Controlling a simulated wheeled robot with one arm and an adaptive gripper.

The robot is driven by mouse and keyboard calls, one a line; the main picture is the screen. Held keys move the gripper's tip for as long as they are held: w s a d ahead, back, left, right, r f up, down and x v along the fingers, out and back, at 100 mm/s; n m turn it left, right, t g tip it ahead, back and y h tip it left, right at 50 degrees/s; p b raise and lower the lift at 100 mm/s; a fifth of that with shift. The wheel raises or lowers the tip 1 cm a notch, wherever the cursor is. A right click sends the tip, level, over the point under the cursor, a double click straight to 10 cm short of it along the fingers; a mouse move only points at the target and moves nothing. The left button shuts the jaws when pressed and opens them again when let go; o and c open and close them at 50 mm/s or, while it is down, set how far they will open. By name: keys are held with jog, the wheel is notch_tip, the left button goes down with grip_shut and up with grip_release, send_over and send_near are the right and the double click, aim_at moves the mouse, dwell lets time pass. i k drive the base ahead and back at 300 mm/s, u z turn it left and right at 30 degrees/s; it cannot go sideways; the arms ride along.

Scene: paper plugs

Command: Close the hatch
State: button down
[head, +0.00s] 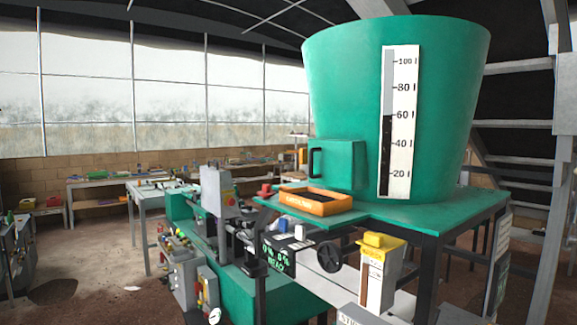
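The large green tank (435,120) stands on a green-topped stand. A green hatch panel (338,166) with a black upright handle (316,163) is at the lower left of the tank, standing out from its curved wall. I cannot tell from this view whether the hatch is ajar or flush with its frame. My gripper is not in view.
An orange tray (315,201) lies on the stand top (425,212) just below the hatch. A black handwheel (328,256), a yellow-topped box (378,262) and a green machine (215,235) stand in front. Open floor (100,260) lies at left.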

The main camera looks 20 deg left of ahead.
aim_at(331, 161)
jog(key=u, duration=0.6)
jog(key=i, duration=0.6)
jog(key=u, duration=0.8)
